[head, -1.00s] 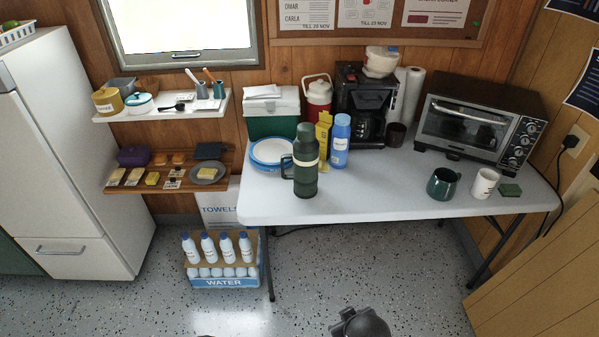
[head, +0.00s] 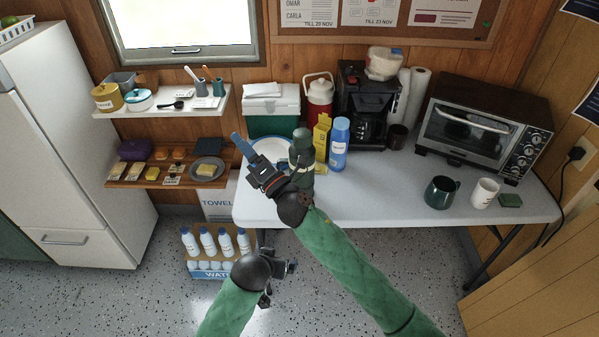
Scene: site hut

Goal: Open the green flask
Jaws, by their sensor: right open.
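The green flask (head: 302,147) stands upright near the front left of the white table. My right gripper (head: 241,145) is open, with blue fingers, and appears just left of the flask in the picture, over the plates. I see nothing between its fingers. My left gripper (head: 289,267) is low, below the table's front edge in the picture, and mostly seen side-on. Its fingers are too unclear to tell open from shut.
A yellow box (head: 321,142) and a blue bottle (head: 339,146) stand close behind and right of the flask. Plates (head: 268,146) lie to its left. A green mug (head: 440,193) and white mug (head: 484,193) stand further right. The table's front middle (head: 375,195) is clear.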

